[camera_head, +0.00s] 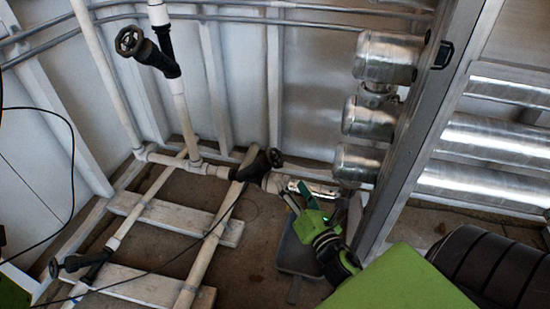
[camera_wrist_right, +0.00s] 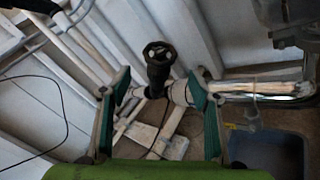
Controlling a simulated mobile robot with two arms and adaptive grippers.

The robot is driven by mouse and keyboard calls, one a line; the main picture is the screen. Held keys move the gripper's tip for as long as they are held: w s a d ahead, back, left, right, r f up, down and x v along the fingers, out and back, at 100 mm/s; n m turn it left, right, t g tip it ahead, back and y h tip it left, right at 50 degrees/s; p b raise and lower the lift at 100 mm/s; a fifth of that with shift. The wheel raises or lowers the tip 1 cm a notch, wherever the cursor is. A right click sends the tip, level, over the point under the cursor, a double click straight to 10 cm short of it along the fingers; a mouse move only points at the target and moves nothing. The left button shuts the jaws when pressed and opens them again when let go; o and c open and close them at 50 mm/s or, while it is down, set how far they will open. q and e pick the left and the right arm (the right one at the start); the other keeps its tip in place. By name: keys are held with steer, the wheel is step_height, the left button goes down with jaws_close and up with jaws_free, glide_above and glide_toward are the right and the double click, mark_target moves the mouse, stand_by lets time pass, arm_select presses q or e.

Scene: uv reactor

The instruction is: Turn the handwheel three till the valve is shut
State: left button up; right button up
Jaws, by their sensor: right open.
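Three black handwheels show in the head view: one at the upper left (camera_head: 130,41), one at the lower left (camera_head: 54,267), and one near the middle (camera_head: 274,157) on a black valve body (camera_head: 256,166) in white pipework. No label shows which is number three. In the right wrist view a black handwheel (camera_wrist_right: 158,52) faces me beyond the fingertips, apparently the middle one. My right gripper (camera_head: 297,188) is just below and right of the middle wheel, its green-padded fingers spread and empty. The fingers show either side of the valve (camera_wrist_right: 160,88) in the wrist view, without visible contact.
A grey bin (camera_head: 297,255) stands on the floor below my right gripper. Metal canisters (camera_head: 360,165) and an upright beam (camera_head: 420,130) stand to its right. White pipes (camera_head: 212,250) and planks (camera_head: 165,218) cover the floor at left. A thin black cable (camera_head: 70,165) hangs at left.

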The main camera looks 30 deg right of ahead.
mark_target(277, 161)
steer(key=b+x, duration=0.1)
steer(key=x, duration=1.1)
steer(key=shift+w+b, duration=0.35)
steer(key=shift+b, duration=0.05)
steer(key=c, duration=0.8)
